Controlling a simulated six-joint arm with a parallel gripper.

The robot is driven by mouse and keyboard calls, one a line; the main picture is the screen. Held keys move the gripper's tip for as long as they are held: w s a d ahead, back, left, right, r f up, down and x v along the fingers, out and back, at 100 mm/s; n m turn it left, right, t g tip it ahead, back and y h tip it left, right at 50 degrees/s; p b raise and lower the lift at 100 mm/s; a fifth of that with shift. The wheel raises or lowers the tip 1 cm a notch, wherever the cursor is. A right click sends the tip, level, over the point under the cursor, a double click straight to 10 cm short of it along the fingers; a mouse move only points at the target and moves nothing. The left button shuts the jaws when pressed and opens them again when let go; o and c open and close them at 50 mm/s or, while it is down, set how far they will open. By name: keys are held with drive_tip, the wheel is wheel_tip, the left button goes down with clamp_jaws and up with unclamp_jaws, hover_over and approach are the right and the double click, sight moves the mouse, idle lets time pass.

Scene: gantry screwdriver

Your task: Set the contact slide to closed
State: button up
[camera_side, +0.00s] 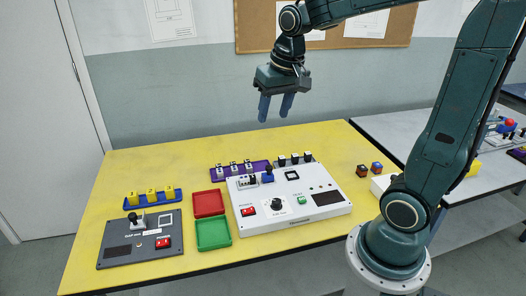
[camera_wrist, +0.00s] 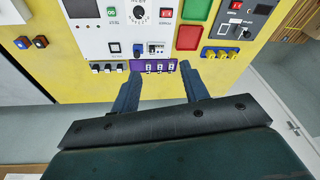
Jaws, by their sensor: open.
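A white control panel (camera_side: 290,213) lies on the yellow table; it also shows upside down in the wrist view (camera_wrist: 125,38). Near its back edge is a blue block with a dark knob (camera_side: 268,175), seen in the wrist view too (camera_wrist: 137,50). Beside it is a small white-and-dark module (camera_side: 247,182). The labels are too small to read, so I cannot tell for sure which part is the contact slide or its position. My gripper (camera_side: 275,110) is open and empty, high above the back of the table. Its two fingers (camera_wrist: 160,85) point down, apart from everything.
A purple rack (camera_side: 238,169) with several pieces stands behind the panel, beside several dark-and-white pieces (camera_side: 295,160). Red (camera_side: 208,203) and green (camera_side: 213,233) trays lie left of it. Further left are a grey panel (camera_side: 120,240) and a blue rack (camera_side: 152,198). Two small cubes (camera_side: 362,171) lie right.

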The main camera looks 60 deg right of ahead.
drive_tip(key=w+d+f+m+g, duration=0.2)
drive_tip(key=w+d+f+m, duration=0.1)
drive_tip(key=w+d+f, duration=0.35)
drive_tip(key=m, duration=0.3)
hover_over(269, 167)
wheel_tip(269, 167, down, 7)
drive_tip(key=shift+d+g+y, duration=0.15)
drive_tip(key=shift+g+y, duration=0.15)
drive_tip(key=shift+g, duration=0.1)
drive_tip(key=shift+f, duration=0.2)
wheel_tip(269, 167, down, 14)
drive_tip(key=shift+r, duration=0.25)
drive_tip(key=shift+w, duration=0.1)
clamp_jaws()
